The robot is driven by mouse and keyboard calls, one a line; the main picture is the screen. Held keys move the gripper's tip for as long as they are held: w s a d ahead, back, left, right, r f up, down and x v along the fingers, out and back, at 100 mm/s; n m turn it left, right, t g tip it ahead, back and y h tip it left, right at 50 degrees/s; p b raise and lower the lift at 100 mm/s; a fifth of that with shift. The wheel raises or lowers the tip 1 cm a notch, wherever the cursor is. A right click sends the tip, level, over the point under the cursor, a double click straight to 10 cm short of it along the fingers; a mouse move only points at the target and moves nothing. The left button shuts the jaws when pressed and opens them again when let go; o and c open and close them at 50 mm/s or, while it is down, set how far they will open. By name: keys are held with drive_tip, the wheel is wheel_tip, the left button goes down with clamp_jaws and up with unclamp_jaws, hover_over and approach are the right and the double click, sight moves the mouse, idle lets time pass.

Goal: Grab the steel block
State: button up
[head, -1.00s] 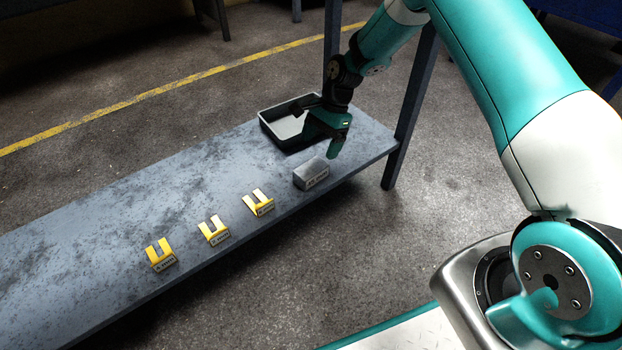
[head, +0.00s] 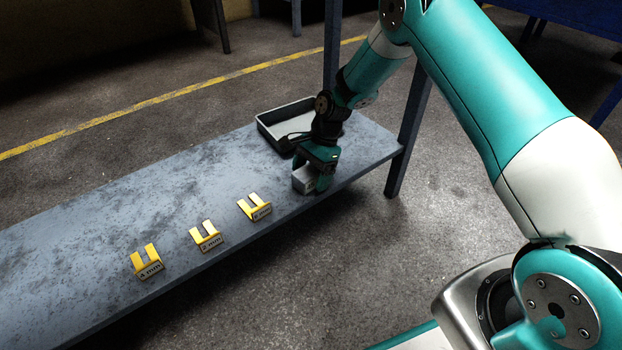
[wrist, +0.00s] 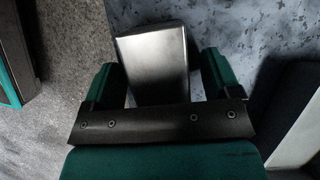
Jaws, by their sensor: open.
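The steel block (head: 301,181) is a grey block on the bench shelf, near its front edge and toward the right end. My gripper (head: 315,180) is down at the block and partly hides it in the head view. In the wrist view, the block (wrist: 152,62) lies between the two teal fingers of my gripper (wrist: 158,78). The fingers are open, one on each side of the block. A narrow gap shows beside the right finger; whether the left finger touches the block I cannot tell.
A black-rimmed tray (head: 275,138) stands behind my gripper on the grey shelf (head: 110,225). Three yellow U-shaped shims, the nearest one (head: 254,207), lie in a row to the left of the block. A post (head: 408,135) rises at the shelf's right end.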

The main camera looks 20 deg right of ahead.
clamp_jaws()
drive_tip(key=shift+r, duration=0.15)
